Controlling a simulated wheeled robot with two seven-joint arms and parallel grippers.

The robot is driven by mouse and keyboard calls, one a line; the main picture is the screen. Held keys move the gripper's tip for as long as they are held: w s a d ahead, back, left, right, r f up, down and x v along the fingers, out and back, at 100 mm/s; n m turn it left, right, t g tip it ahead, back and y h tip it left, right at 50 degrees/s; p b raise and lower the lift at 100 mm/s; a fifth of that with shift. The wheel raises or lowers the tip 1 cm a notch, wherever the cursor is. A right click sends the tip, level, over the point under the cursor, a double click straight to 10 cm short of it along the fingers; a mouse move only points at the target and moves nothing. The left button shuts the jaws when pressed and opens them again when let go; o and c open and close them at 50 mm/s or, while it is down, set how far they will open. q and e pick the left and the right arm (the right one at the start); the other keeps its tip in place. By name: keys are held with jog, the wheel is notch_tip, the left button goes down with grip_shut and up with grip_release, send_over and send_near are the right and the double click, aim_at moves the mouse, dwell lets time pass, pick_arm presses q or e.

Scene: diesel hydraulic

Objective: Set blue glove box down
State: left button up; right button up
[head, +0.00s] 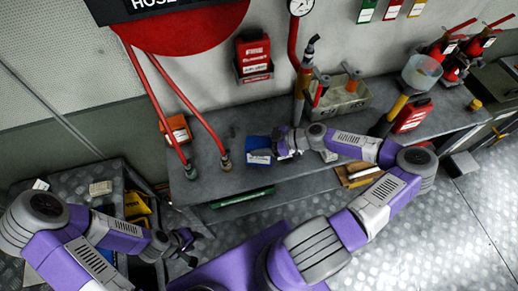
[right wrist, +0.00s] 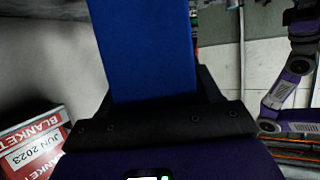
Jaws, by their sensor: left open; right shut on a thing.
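The blue glove box (head: 258,149) is at my right gripper (head: 276,151), over the left part of the long grey workbench (head: 215,182). In the right wrist view the blue box (right wrist: 145,50) fills the space between the dark fingers of my right gripper (right wrist: 160,95), which is shut on it. I cannot tell whether the box touches the bench top. My left gripper (head: 185,245) is open and empty, low on the left near the grey cart (head: 65,183).
Red hoses (head: 160,95) come down to the bench left of the box. A red and orange box (head: 176,129) stands behind them. A grey bin (head: 345,100) and a red box (head: 412,115) stand further right. A red and white blanket box (right wrist: 35,145) shows in the wrist view.

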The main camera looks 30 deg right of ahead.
jog(key=shift+f, duration=1.9)
jog(key=o, duration=1.1)
jog(key=shift+f+b, duration=0.1)
jog(key=shift+b, duration=0.25)
jog(key=o, duration=0.4)
jog(key=shift+o, duration=0.2)
jog(key=shift+r, duration=0.2)
jog(key=shift+d+r, duration=0.15)
jog(key=shift+d, duration=0.1)
jog(key=v, duration=1.1)
jog(key=shift+s+d, duration=0.15)
jog(key=shift+s, duration=0.1)
